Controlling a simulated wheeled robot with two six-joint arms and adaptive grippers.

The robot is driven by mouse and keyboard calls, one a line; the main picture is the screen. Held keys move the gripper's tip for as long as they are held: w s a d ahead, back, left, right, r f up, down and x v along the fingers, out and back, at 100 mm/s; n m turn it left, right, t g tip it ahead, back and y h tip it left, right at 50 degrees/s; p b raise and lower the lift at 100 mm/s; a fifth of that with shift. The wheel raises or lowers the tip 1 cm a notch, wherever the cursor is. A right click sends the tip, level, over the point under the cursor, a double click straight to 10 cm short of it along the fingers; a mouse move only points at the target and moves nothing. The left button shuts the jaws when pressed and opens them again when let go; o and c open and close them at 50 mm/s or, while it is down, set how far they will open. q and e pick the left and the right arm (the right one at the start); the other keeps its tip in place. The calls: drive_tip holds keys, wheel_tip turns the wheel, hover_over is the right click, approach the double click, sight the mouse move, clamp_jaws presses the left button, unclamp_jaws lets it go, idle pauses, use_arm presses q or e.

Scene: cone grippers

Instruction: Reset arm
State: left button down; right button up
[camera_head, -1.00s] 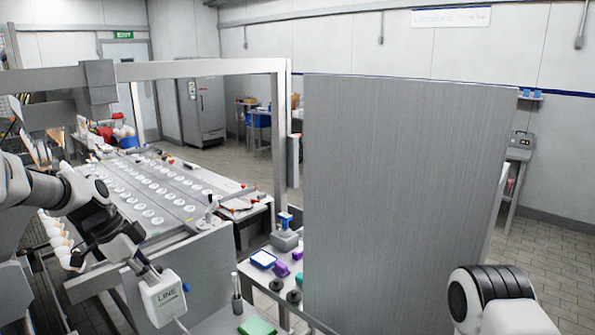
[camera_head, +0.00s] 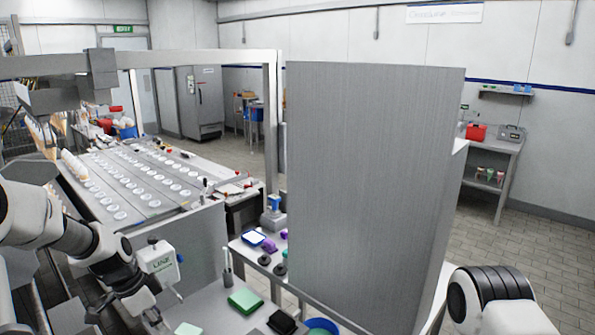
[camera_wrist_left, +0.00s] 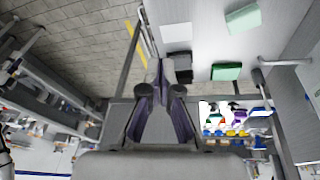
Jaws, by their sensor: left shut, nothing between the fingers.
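My left arm reaches in from the left in the head view, with its left gripper (camera_head: 158,318) low near the bottom edge. In the left wrist view the dark fingers of the left gripper (camera_wrist_left: 161,78) come together at their tips, with nothing between them. My right arm shows only as a white and black link at the lower right of the head view. The right gripper is out of sight.
A tall grey panel (camera_head: 370,170) stands at centre right. A green block (camera_head: 245,300) lies on the bench in front. A conveyor with white discs (camera_head: 135,185) lies beyond.

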use_arm(q)
drive_tip(key=s+d+f+n+g+y+b, duration=0.1)
drive_tip(key=s+f+n+b, duration=0.2)
drive_tip(key=s+f, duration=0.75)
drive_tip(key=s+d+f+n+y+b, duration=0.1)
drive_tip(key=s+d+f+n+b, duration=0.15)
drive_tip(key=s+f, duration=0.8)
drive_tip(key=s+d+f+n+y+b, duration=0.1)
drive_tip(key=s+f+n+b, duration=0.2)
drive_tip(key=s+f+n, duration=0.3)
drive_tip(key=s+f, duration=0.5)
drive_tip(key=s, duration=0.3)
drive_tip(key=shift+d, duration=0.25)
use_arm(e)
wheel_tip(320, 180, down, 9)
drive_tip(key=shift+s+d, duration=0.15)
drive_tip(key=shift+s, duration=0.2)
use_arm(q)
drive_tip(key=shift+f, duration=0.1)
drive_tip(key=shift+s, duration=0.1)
